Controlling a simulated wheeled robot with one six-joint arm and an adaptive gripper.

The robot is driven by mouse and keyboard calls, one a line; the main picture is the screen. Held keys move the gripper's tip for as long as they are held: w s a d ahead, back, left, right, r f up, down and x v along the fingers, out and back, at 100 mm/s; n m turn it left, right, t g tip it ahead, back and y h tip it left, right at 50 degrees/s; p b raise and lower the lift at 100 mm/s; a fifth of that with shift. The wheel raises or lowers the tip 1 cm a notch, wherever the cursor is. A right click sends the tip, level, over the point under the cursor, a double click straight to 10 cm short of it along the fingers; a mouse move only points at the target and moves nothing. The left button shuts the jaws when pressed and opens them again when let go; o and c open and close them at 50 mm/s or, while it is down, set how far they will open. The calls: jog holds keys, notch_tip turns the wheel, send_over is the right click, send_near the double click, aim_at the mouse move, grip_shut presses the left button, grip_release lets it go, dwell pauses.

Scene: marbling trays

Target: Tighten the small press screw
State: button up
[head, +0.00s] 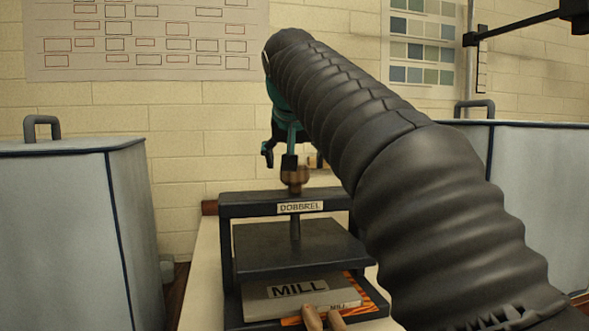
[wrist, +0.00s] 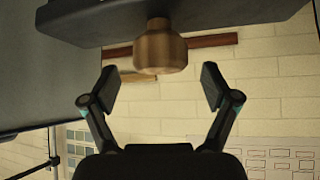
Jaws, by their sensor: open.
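The small press (head: 226,230) is a dark frame with a label reading "DOBBREL". Its press screw has a brown, brass-like knob (head: 294,178) on top of the crossbar, and its shaft (head: 295,228) runs down to a dark plate (head: 290,246). My gripper (head: 279,158) is open and empty, just above and beside the knob. In the wrist view, which looks upside down, the knob (wrist: 160,48) sits between the lines of the two open fingers (wrist: 157,88), short of their tips. I see no finger touching it.
A stack labelled "MILL" (head: 298,289) lies under the plate, with orange striped edges below. Pale fingertip-like shapes (head: 323,320) show at its front. Large grey bins stand left (head: 60,230) and right (head: 540,190). A brick wall with charts is behind.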

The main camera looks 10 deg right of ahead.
jog(key=v, duration=0.8)
jog(key=shift+s+r, duration=0.15)
jog(key=shift+s, duration=0.1)
